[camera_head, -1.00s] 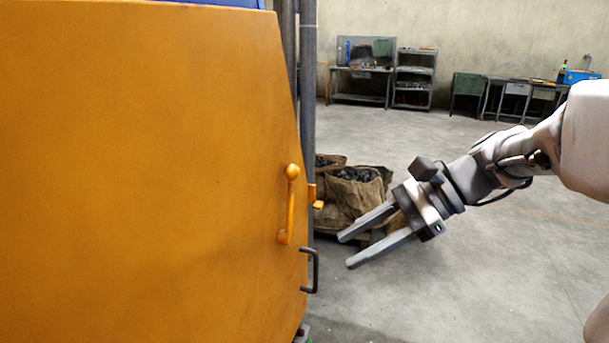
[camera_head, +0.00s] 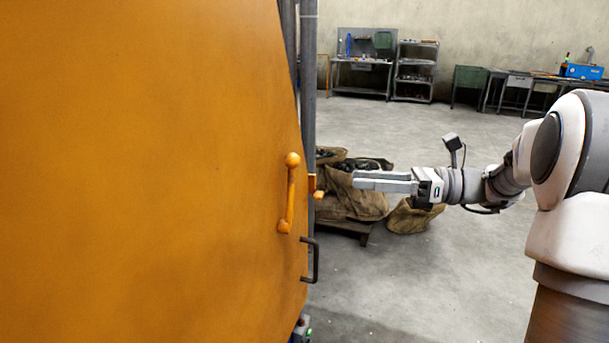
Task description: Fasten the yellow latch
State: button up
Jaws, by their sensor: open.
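The yellow latch (camera_head: 289,195) is a handle with a round knob at its top, mounted near the right edge of the large orange door (camera_head: 150,170). It hangs nearly upright, knob up. A small yellow catch (camera_head: 316,188) sits just right of it at the door's edge. My gripper (camera_head: 354,181) is open and empty, to the right of the latch and catch at about their height, apart from both in the picture. It points left, and its fingers overlap one another in this view. How far it is from the latch in depth is hard to tell.
A black pull handle (camera_head: 311,260) sticks out below the latch at the door edge. Sacks of dark pieces (camera_head: 350,200) stand on a pallet behind my gripper. Workbenches (camera_head: 362,75) line the far wall. The floor to the right is open.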

aim_at(290, 195)
jog(key=w+a, duration=0.1)
jog(key=a, duration=1)
jog(key=shift+w+a, duration=0.3)
jog(key=shift+w, duration=0.05)
jog(key=shift+c, duration=0.3)
grip_shut()
dwell(0.5)
